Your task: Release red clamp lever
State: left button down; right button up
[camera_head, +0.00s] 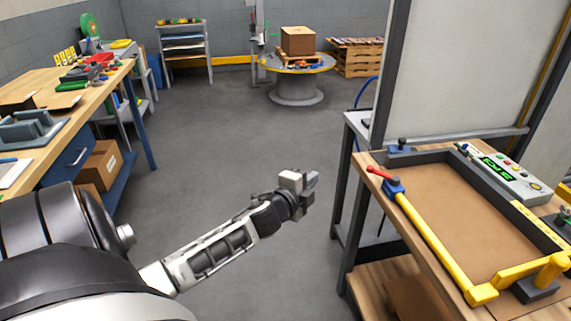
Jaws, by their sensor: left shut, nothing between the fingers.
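My left gripper (311,180) is shut and empty, in the air over the floor, to the left of the table and apart from the lever. My right gripper does not show.
A yellow bar (436,243) runs along the frame's left side. A brown sheet (470,215) lies inside the frame. A tall pale panel (455,65) rises behind the table. The floor between the benches is clear.

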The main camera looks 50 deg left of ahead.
pick_arm(q)
jog(key=s+a, duration=0.3)
jog(key=s, duration=0.2)
jog(key=shift+s+a+r, duration=0.15)
jog(key=shift+r, duration=0.3)
jog(key=shift+f, duration=0.1)
jog(key=s+d+f+n+g+h, duration=0.2)
jog(key=s+d+f, duration=0.3)
jog(key=d, duration=0.5)
jog(key=s+d+f+n+g+h, duration=0.2)
jog(key=s+d+f+n, duration=0.3)
jog(key=d, duration=0.5)
jog(key=s+d+f+n+g+h, duration=0.1)
jog(key=s+d+f+n, duration=0.3)
jog(key=d, duration=0.5)
jog(key=shift+s+d+f+g+h, duration=0.4)
jog(key=shift+s+f+h, duration=0.4)
jog(key=shift+s, duration=0.45)
